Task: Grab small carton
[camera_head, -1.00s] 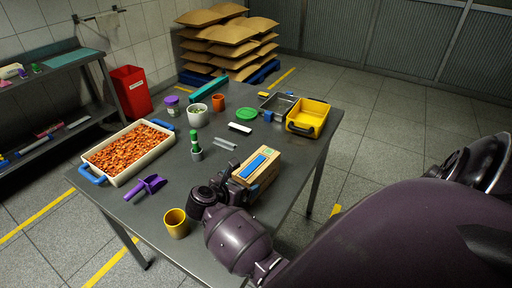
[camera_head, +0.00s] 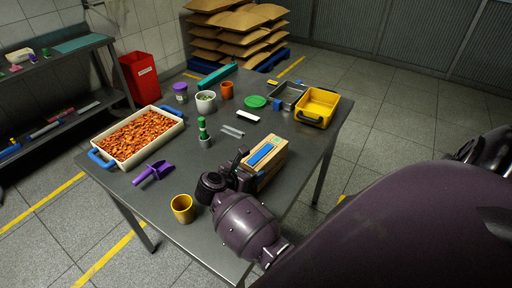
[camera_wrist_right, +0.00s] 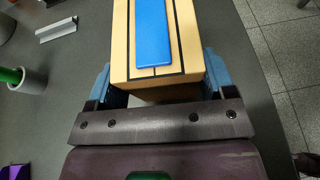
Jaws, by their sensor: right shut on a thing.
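The small carton (camera_head: 264,157) is a tan box with dark lines and a blue strip on top. It is at the near right part of the grey table. My right gripper (camera_head: 243,176) reaches it from the near side. In the right wrist view the carton (camera_wrist_right: 182,52) fills the space between the two blue fingers of the right gripper (camera_wrist_right: 157,80), which is shut on it. The carton's underside is hidden, so I cannot tell whether it is lifted. My left gripper is not in view.
A yellow cup (camera_head: 183,209) stands left of my right arm. A purple scoop (camera_head: 153,173), a green-topped tube in a grey holder (camera_head: 204,133) and a white tray of orange pieces (camera_head: 113,161) are farther left. A yellow bin (camera_head: 317,106) is at the back right.

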